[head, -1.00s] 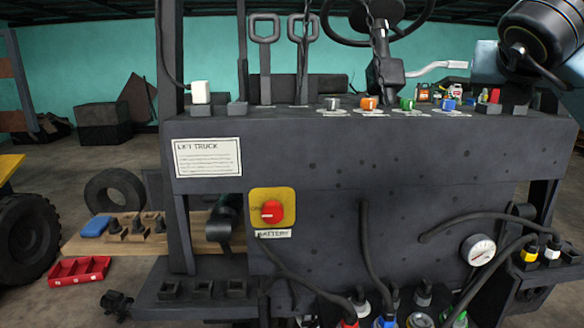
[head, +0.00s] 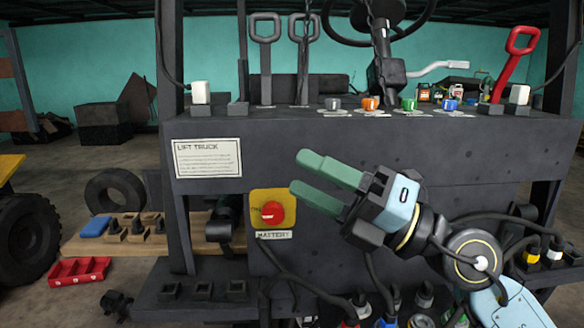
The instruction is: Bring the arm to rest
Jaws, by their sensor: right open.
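My right gripper (head: 312,178) is in front of the dark forklift panel (head: 270,155), reaching in from the lower right. Its two green fingers point up and left and are parted, with nothing visible between them. Its fingertips show just right of the yellow battery switch plate (head: 287,198) with its red knob (head: 272,212). I cannot tell how far the fingers are from the panel. My left gripper is not in view.
A red-handled lever (head: 508,65) stands at the panel's top right, near a white switch (head: 518,94). Coloured knobs (head: 370,103) line the top ledge. Cables and plugs hang along the lower right. A red tray (head: 79,270) lies on the floor at left.

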